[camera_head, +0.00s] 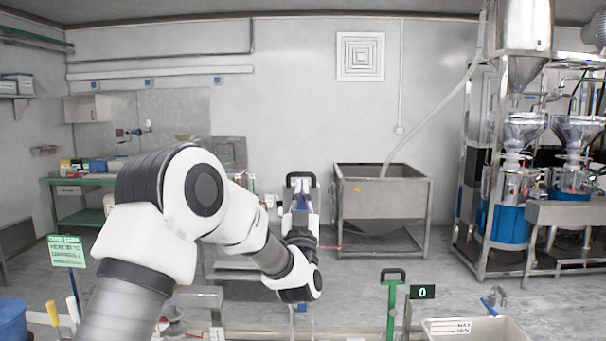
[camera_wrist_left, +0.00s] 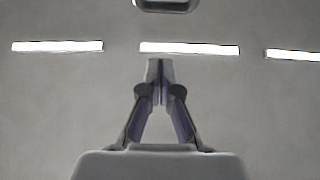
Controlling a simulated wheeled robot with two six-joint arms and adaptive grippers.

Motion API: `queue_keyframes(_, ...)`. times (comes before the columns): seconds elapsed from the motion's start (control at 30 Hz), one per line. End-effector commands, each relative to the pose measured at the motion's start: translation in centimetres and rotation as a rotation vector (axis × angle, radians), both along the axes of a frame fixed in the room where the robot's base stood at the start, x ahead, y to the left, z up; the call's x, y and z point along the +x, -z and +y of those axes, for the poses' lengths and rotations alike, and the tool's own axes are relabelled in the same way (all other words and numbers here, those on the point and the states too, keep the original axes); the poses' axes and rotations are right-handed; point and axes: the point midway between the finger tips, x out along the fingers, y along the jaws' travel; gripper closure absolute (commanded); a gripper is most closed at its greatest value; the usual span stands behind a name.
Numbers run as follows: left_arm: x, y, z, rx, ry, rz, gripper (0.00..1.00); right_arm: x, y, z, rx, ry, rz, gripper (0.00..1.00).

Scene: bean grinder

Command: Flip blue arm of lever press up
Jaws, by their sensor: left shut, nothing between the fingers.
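A black loop handle (camera_head: 301,178) stands upright in the head view, at the far end of my left arm. It looks like the end of the lever press's blue arm; a bit of blue (camera_head: 301,308) also shows below my wrist. My left gripper (camera_head: 300,199) points up just in front of the handle and hides most of the blue arm. In the left wrist view its fingers (camera_wrist_left: 160,70) are shut and empty. The handle's rounded grey edge (camera_wrist_left: 166,5) shows beyond the fingertips, apart from them in the picture. My right gripper is not in view.
A green lever (camera_head: 391,305) with a black handle stands to the right, beside a small "0" sign (camera_head: 423,292). A grey bin (camera_head: 480,329) is at the lower right. A steel hopper (camera_head: 383,190) stands behind. Ceiling lights (camera_wrist_left: 190,48) show in the wrist view.

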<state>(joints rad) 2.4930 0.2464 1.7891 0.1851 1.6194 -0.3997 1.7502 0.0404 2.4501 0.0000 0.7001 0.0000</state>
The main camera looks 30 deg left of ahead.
Motion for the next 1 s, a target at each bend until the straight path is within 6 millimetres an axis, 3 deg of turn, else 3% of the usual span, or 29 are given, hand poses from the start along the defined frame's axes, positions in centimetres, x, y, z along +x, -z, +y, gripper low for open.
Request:
queue_keyframes(0.1, 1.7, -2.1, 1.2, -0.002, -0.002, -0.001, 1.0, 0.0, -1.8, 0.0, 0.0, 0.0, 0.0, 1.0)
queue_keyframes(0.33, 4.6, -1.2, 2.9, -0.001, -0.002, 0.001, 1.0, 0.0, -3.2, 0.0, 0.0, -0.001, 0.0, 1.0)
queue_keyframes(0.8, 5.4, -1.1, 3.4, -0.007, -0.002, 0.009, 1.0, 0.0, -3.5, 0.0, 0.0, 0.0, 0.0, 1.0)
queue_keyframes(1.0, 8.7, -2.1, 5.5, -0.057, -0.005, 0.09, 1.0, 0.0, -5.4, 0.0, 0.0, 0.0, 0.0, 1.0)
